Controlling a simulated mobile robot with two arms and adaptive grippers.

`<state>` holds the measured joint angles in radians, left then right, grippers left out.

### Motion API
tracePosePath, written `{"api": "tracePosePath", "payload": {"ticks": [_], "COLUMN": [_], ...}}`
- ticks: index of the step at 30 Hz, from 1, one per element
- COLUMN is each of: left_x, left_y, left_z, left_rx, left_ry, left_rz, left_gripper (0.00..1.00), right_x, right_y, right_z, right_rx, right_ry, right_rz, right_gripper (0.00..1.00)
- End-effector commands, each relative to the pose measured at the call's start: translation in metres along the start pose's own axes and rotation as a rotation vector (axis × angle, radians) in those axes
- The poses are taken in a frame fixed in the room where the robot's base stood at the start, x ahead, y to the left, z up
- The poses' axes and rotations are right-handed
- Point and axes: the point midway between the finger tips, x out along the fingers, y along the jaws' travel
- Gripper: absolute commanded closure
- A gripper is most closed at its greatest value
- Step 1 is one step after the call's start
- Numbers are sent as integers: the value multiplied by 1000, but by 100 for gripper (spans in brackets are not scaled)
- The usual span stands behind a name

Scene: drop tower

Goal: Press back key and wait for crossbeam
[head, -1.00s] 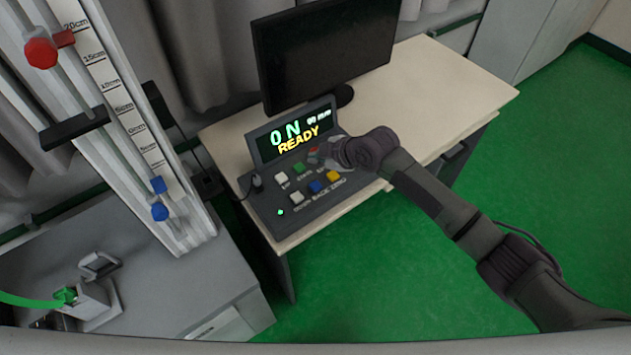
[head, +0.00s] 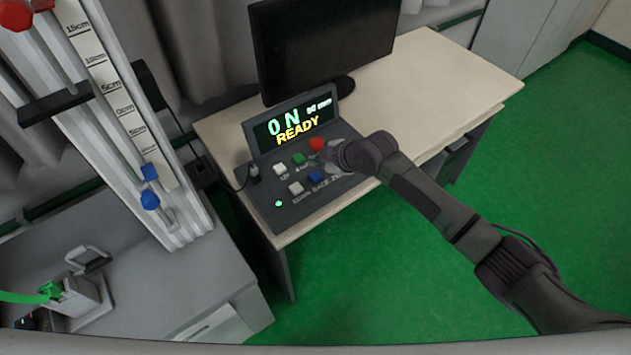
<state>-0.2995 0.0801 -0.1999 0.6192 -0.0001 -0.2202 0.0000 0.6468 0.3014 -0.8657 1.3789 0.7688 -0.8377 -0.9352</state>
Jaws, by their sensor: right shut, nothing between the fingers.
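The control panel (head: 330,187) stands on the desk, its display (head: 293,122) showing "0 N" and "READY"; the small mm digits are unclear. The blue back key (head: 315,177) is in the panel's front row and still shows. My right gripper (head: 332,163) is shut and empty, its tips low over the panel beside the blue key, covering the yellow key. I cannot tell whether the tips touch a key. The dark crossbeam (head: 50,107) sits across the tower at about the 5cm mark of the scale (head: 111,85). My left gripper is not in view.
A red key (head: 317,143), a green key (head: 298,159) and two white keys are near my gripper. A black monitor (head: 320,45) stands behind the panel. The desk's right part (head: 455,85) is clear. A grey device with a green part (head: 50,290) is at lower left.

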Motion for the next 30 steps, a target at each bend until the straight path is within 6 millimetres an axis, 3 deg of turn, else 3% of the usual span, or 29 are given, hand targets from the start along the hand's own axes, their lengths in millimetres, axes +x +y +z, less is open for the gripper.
{"api": "tracePosePath", "payload": {"ticks": [1, 6, 30], "left_x": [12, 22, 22], "left_y": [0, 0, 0], "left_z": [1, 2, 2], "left_rx": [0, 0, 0], "left_ry": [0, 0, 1], "left_rz": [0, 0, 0], "left_gripper": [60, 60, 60], "right_x": [9, 19, 20], "right_y": [-7, -14, -14], "right_z": [7, 14, 15], "right_rx": [0, -1, -1], "right_ry": [0, 0, 0], "right_rz": [0, 0, 0], "right_gripper": [100, 100, 100]}}
